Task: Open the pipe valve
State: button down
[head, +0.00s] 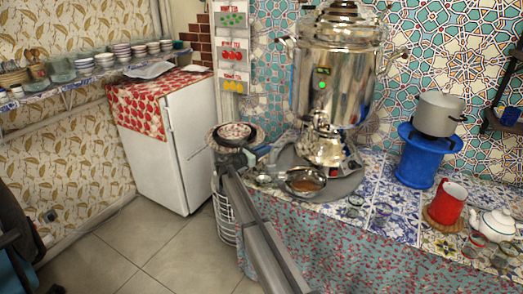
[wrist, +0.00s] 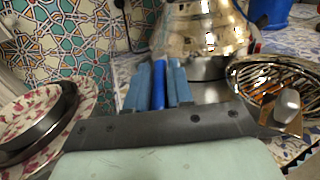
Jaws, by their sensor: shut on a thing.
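My gripper (wrist: 157,66) is in the lower middle of the wrist view, its two grey-blue fingers shut on a bright blue handle (wrist: 158,86) between them. The handle looks like the valve's lever; the pipe and valve body are not clearly visible. In the head view my gripper (head: 263,151) is low at the left of the big silver samovar (head: 335,75), beside the round grey tray (head: 345,187). The fingers hide the handle there.
A pot (head: 438,113) on a blue stand (head: 428,158), a red mug (head: 447,204) and a white teapot (head: 492,224) are farther right.

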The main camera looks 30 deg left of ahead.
jog(key=d+n+y, duration=0.1)
jog(key=y, duration=0.1)
jog(key=n+y, duration=0.2)
jog(key=d+n+t+y, duration=0.1)
jog(key=y, duration=0.2)
jog(key=shift+s+d+n, duration=0.3)
jog(key=shift+w+d+n+g+y, duration=0.1)
jog(key=shift+d+n+g+y, duration=0.1)
jog(key=shift+n+y, duration=0.65)
jog(key=shift+w+d+n+g+y, duration=0.15)
jog(key=shift+n+y, duration=0.35)
jog(key=shift+y, duration=0.7)
jog(key=shift+w+d+n+g+y, duration=0.1)
jog(key=shift+d+n+g+y, duration=0.15)
jog(key=shift+n+y, duration=0.6)
jog(key=shift+y, duration=0.5)
jog(key=c, duration=1.1)
grip_release()
